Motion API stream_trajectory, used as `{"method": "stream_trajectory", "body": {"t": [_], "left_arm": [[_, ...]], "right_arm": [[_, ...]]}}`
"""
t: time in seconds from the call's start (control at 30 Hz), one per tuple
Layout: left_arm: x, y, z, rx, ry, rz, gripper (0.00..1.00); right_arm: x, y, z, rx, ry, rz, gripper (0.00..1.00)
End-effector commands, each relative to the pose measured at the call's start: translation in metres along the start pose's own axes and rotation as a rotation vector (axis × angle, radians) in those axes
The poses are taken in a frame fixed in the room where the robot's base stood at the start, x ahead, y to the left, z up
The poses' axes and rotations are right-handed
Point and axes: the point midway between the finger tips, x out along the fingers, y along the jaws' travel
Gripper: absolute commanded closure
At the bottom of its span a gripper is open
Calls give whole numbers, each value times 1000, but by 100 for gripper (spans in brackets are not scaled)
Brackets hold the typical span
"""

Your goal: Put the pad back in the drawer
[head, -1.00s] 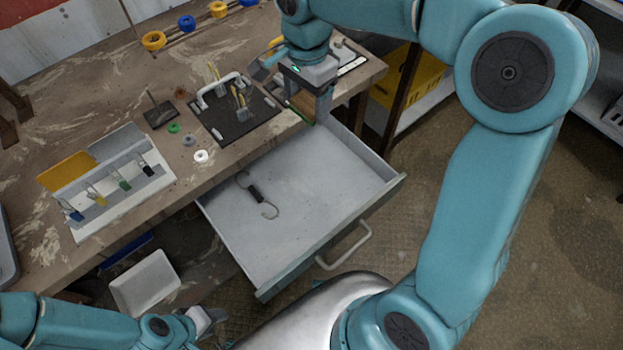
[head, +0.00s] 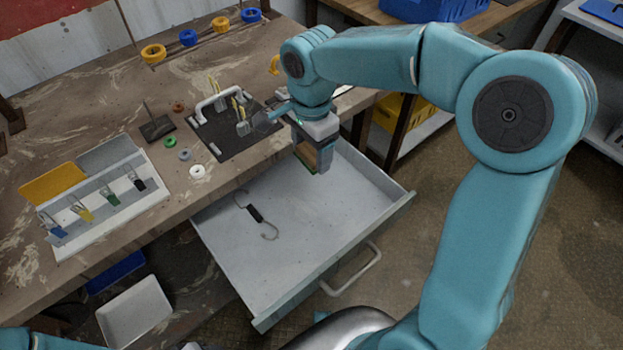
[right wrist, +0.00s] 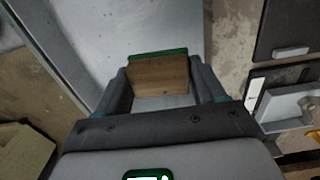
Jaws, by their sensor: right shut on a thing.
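The pad (head: 308,155) is a wooden block with a green underside. My right gripper (head: 314,160) is shut on it and holds it over the back part of the open drawer (head: 345,245). The right wrist view shows the pad (right wrist: 160,76) between the two fingers, with its green edge at the far side and the pale drawer floor beyond. I cannot tell how high the pad is above the drawer floor. The drawer is grey and pulled out from under the bench. Only a sliver of my left gripper (head: 190,346) shows at the bottom edge.
A dark hooked cord (head: 255,213) lies in the drawer's left half; its right half is clear. On the bench (head: 95,110) are a black board (head: 235,142), a clip rack (head: 105,205) and several small rings. A white bin (head: 133,310) stands below.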

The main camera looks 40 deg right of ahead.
Motion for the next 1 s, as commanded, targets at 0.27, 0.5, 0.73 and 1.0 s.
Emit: {"method": "stream_trajectory", "body": {"t": [0.27,0.5,0.73,1.0], "left_arm": [[8,-3,0,0,0,0,57],[14,-5,0,0,0,0,57],[14,-5,0,0,0,0,57],[20,-7,0,0,0,0,57]], "right_arm": [[47,0,0,1,0,1,69],[81,0,0,1,0,2,69],[86,0,0,1,0,-1,69],[93,0,0,1,0,-1,69]]}}
